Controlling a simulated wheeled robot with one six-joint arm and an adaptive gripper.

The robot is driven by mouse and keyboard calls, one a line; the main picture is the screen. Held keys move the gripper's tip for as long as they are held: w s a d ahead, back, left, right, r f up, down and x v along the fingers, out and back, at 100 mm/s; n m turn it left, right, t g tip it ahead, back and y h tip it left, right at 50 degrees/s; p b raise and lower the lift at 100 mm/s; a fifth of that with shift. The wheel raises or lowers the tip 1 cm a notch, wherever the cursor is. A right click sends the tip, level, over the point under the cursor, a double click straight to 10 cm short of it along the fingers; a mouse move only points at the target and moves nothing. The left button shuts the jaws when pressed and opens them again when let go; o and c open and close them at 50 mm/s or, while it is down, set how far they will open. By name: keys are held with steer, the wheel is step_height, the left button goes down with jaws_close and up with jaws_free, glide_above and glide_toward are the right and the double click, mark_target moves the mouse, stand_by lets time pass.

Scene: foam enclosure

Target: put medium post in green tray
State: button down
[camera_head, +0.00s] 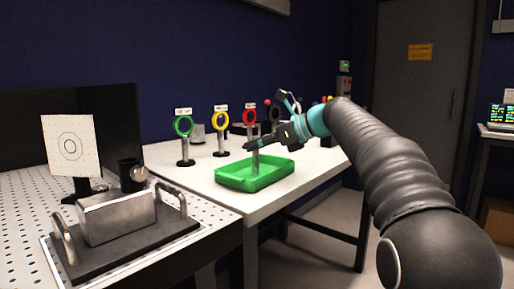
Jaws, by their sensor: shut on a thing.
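The green tray (234,182) lies on the white table, near its front edge. My gripper (262,143) reaches in from the right and is above the tray. It is shut on a slim grey post (255,163), which hangs upright below the fingers. The post's lower end shows within the tray's outline. I cannot tell whether it touches the tray floor. The post's upper end is hidden by the gripper.
Green (183,126), yellow (220,121) and red (250,118) ring stands stand in a row behind the tray. A metal block (117,215) with handles sits on the perforated bench at left. The white table is clear left of the tray.

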steer(key=shift+f, duration=0.1)
steer(key=c, duration=1.1)
jaws_free()
steer(key=shift+r, duration=0.2)
steer(key=p+v, duration=0.1)
steer(key=v, duration=1.1)
